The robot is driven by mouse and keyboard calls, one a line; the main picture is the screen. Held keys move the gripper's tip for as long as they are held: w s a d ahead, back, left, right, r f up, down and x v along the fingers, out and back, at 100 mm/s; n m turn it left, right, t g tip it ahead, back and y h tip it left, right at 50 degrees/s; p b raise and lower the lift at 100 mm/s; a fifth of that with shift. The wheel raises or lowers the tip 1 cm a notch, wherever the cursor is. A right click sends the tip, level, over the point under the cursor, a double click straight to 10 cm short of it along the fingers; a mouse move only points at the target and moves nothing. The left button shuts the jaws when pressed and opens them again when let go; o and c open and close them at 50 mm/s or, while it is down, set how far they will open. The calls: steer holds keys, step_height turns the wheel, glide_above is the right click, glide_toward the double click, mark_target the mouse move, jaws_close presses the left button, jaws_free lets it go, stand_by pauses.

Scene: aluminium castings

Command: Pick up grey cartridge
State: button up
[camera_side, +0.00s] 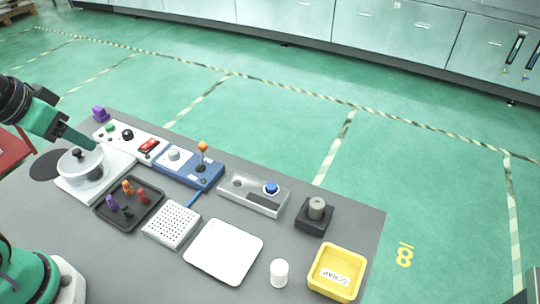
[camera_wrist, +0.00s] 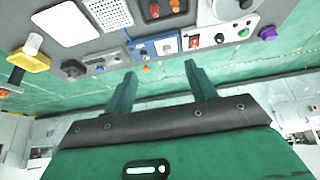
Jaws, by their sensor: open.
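The grey cartridge (camera_side: 316,207) looks like a short grey cylinder. It stands upright in a square black holder (camera_side: 313,222) at the right of the table in the side view. In the wrist view the black holder (camera_wrist: 74,67) is small at the left, and the cartridge is too small to make out clearly. My gripper (camera_side: 92,145) is at the far left of the table, just above the white lidded pot, far from the cartridge. In the wrist view its two green fingers (camera_wrist: 157,72) are spread with nothing between them.
Between gripper and cartridge stand a blue joystick box (camera_side: 189,168) and a grey box with a blue button (camera_side: 253,194). A yellow scrap tray (camera_side: 353,264), a white cylinder (camera_side: 279,272) and a white plate (camera_side: 223,251) lie nearer the front. A dark tray (camera_side: 107,214) holds coloured pegs.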

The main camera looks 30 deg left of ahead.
steer(key=w+d+r+m+g, duration=0.1)
steer(key=w+d+r+m, duration=0.15)
steer(key=w, duration=0.25)
steer(key=w+d+r+m, duration=0.1)
steer(key=w+d+m, duration=0.2)
steer(key=w+d, duration=0.1)
steer(key=m+g, duration=0.5)
steer(key=m, duration=1.2)
glide_above(318, 202)
steer(key=f, duration=1.6)
steer(key=shift+a+f, duration=0.1)
steer(key=shift+a, duration=0.3)
steer(key=shift+d+f, duration=0.3)
steer(key=shift+d, duration=0.05)
steer(key=shift+f, duration=0.1)
steer(key=shift+f, duration=1.2)
